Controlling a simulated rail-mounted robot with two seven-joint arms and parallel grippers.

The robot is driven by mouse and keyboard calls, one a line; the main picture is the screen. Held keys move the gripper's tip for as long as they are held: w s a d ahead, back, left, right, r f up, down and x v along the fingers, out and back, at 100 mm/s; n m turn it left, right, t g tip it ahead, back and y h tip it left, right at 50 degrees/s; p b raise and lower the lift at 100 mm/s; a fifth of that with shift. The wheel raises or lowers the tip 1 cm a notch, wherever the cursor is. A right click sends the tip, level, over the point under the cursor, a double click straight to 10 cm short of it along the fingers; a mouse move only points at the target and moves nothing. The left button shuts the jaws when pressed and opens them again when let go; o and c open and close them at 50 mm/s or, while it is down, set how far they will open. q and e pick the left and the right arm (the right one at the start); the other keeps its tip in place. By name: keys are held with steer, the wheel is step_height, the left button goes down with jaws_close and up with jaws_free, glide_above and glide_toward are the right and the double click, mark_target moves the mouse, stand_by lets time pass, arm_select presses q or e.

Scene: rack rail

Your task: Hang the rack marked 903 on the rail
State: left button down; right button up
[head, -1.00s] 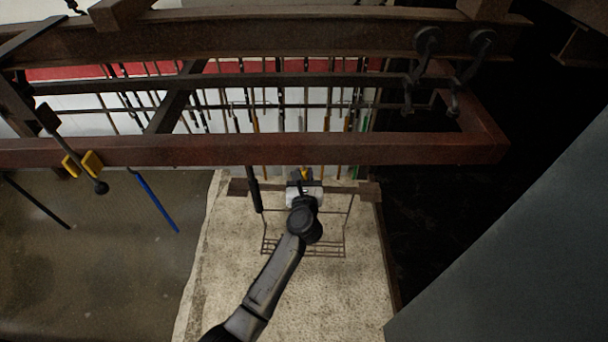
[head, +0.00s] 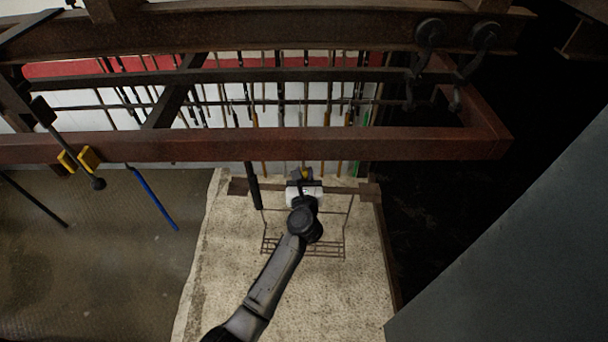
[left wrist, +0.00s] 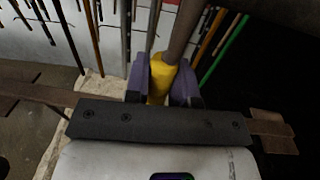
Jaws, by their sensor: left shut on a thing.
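A wire rack (head: 345,227) hangs from a flat brown crossbar (head: 237,187) with a wide plate at each end. No number can be read on it. My left gripper (head: 303,176) is over the middle of the crossbar. In the left wrist view its purple-padded fingers (left wrist: 163,82) are shut on a yellow grip (left wrist: 160,75) on a grey post, with the crossbar (left wrist: 42,92) running out to both sides. A rusty beam (head: 250,147) spans the head view above the rack, with dark rails (head: 250,77) behind it. I cannot tell which is the named rail. My right gripper is not in view.
Two dark hooks on wheels (head: 430,35) hang from the upper beam at right. A yellow-and-black clamp (head: 78,160) and a blue rod (head: 155,200) are at left. Several long-handled tools line the back wall. A grey panel (head: 530,230) blocks the lower right.

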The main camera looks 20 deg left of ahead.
arm_select(q)
steer(key=shift+f, duration=0.15)
steer(key=c, duration=1.2)
jaws_free()
steer(key=o, duration=0.3)
steer(key=shift+f, duration=0.1)
steer(key=b+v, duration=0.1)
steer(key=v, duration=0.6)
steer(key=shift+s+d, duration=0.1)
steer(key=shift+s, duration=0.15)
